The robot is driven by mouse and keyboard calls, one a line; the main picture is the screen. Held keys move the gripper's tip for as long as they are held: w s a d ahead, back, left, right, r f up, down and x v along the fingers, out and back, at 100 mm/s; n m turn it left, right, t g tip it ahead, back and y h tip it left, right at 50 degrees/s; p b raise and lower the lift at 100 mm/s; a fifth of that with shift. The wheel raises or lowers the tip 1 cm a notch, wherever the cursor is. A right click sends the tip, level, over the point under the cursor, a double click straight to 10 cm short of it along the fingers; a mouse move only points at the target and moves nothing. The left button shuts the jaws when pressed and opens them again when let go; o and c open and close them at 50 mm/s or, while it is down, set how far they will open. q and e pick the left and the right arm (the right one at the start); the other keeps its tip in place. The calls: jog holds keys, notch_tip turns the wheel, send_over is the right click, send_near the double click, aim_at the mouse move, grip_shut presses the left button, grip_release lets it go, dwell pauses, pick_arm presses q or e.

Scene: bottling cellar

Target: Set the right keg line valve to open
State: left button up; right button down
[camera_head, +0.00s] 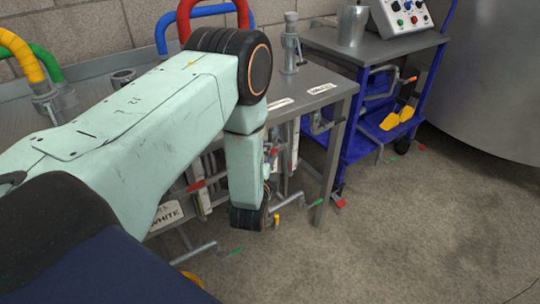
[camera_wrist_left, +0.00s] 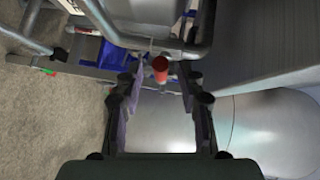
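In the wrist view a red cylindrical handle end (camera_wrist_left: 160,69) sits between the fingertips of my left gripper (camera_wrist_left: 161,78). The fingers stand apart on either side of it, with gaps showing, so the gripper is open. In the head view my left arm reaches down in front of the bench, and its gripper is hidden behind the arm. A red lever (camera_head: 195,186) shows on the pipework under the bench, left of my forearm. Another small red part (camera_head: 274,151) shows just right of it. I cannot tell which is the right keg line valve.
The metal bench (camera_head: 335,88) carries labels and a metal fitting (camera_head: 290,45). Red, blue, yellow and green hoses rise at the back. A blue cart (camera_head: 362,140) stands to the right, with a large steel tank (camera_head: 495,90) beyond. The concrete floor (camera_head: 400,230) at front right is mostly clear.

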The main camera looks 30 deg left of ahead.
pick_arm(q)
jog(key=shift+b+x, duration=0.35)
jog(key=shift+x, duration=1.05)
jog(key=shift+c, duration=0.2)
grip_shut()
